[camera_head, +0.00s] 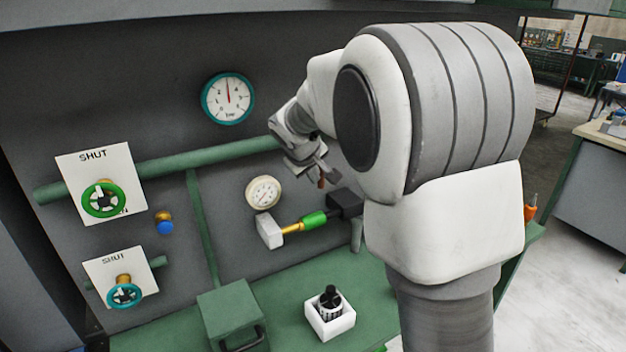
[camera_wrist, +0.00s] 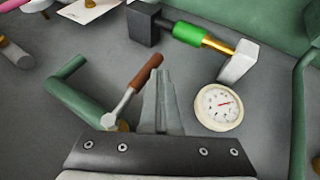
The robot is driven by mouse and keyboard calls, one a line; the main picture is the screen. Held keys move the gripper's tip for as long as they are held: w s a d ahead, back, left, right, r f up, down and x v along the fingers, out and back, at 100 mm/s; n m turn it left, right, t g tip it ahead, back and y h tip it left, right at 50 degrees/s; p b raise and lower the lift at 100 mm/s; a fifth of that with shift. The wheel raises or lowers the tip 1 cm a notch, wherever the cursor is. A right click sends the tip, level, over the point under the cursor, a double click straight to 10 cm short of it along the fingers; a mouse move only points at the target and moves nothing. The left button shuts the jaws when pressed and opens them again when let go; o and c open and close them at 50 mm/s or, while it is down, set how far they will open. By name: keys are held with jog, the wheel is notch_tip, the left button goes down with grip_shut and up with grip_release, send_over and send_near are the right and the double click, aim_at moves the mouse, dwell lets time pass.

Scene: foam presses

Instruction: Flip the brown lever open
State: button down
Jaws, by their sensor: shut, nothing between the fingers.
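The brown lever (camera_wrist: 146,72) shows in the wrist view, with a brown grip on a metal shank running down-left to a brass-coloured fitting by the green pipe. My gripper (camera_wrist: 163,75) is shut and empty, its fingertips just right of the brown grip. A small gap seems to show between them near the tip; whether they touch lower down I cannot tell. In the head view my gripper (camera_head: 322,172) is close to the panel. A bit of the brown lever (camera_head: 321,182) shows there, and the rest is hidden by my arm.
A small gauge (camera_head: 263,192) is beside the lever. A green-sleeved rod (camera_head: 313,221) between a dark and a white block is close below it in the head view. A green pipe (camera_head: 222,156) crosses the panel.

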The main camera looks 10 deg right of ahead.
jog(key=shift+d+f+h+b, duration=0.2)
jog(key=shift+h+b, duration=0.1)
jog(key=shift+b, duration=0.5)
jog(key=b, duration=0.2)
jog(key=f+h+b, duration=0.1)
jog(key=b, duration=0.2)
jog(key=shift+w+d+t, duration=0.2)
jog(key=shift+d+t, duration=0.1)
jog(key=shift+t, duration=0.1)
jog(key=h+b, duration=0.1)
jog(key=b, duration=0.2)
jog(key=shift+d+n+t, duration=0.3)
jog(key=shift+n, duration=0.1)
jog(key=w+d+r+n+t+h+b, duration=0.2)
jog(key=d+r+n+t+h+b, duration=0.1)
jog(key=b, duration=2.2)
jog(key=shift+w+d+r+n+t+h, duration=0.25)
jog(key=shift+d+r+t+h, duration=0.65)
jog(key=shift+d+h, duration=1.2)
jog(key=shift+s+a+f, duration=0.1)
jog(key=shift+a, duration=0.1)
